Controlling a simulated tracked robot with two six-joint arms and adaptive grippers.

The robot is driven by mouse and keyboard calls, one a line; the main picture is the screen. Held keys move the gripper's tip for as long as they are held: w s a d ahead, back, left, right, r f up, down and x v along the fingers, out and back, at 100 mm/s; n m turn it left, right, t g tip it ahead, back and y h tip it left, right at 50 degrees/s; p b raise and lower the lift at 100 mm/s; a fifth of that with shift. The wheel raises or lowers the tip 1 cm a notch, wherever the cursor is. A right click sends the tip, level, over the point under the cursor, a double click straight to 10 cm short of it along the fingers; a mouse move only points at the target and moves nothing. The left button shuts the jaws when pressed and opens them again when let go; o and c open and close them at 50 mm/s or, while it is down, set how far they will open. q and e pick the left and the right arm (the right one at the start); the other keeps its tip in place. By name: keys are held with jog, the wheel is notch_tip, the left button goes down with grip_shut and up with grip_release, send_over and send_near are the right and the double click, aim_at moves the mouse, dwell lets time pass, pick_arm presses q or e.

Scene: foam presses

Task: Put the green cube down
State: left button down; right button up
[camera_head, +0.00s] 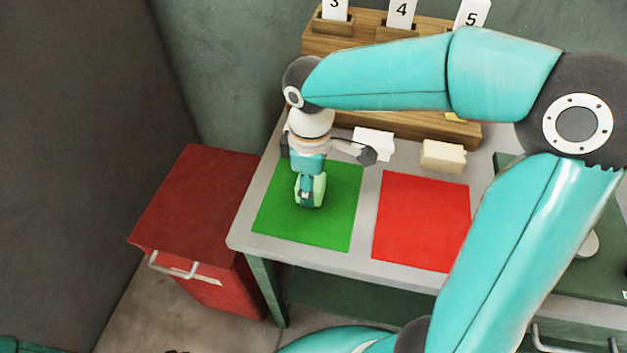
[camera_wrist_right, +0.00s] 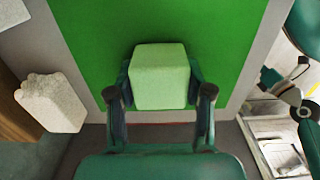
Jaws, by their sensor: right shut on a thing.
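The pale green cube (camera_wrist_right: 160,76) is between the fingers of my right gripper (camera_wrist_right: 160,92), which is shut on it. In the head view the right gripper (camera_head: 310,190) points down over the green mat (camera_head: 337,222), and a pale strip of the cube (camera_head: 319,187) shows beside the fingers. The cube is over the mat; I cannot tell whether its underside touches it. In the wrist view the mat (camera_wrist_right: 90,35) spreads behind the cube. My left gripper is not in view.
A red mat (camera_head: 420,222) lies to the right on the grey table (camera_head: 300,252). Pale foam blocks (camera_head: 443,156) (camera_head: 374,143) lie behind the mats, before a wooden rack (camera_head: 365,27) with number cards. A red cabinet (camera_head: 195,205) stands left of the table.

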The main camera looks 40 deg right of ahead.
jog(key=o, duration=1)
jog(key=shift+f, duration=0.1)
jog(key=shift+r, duration=0.25)
notch_tip(320, 180, up, 12)
jog(key=shift+f+p, duration=0.1)
jog(key=shift+p, duration=0.9)
jog(key=shift+s, duration=0.1)
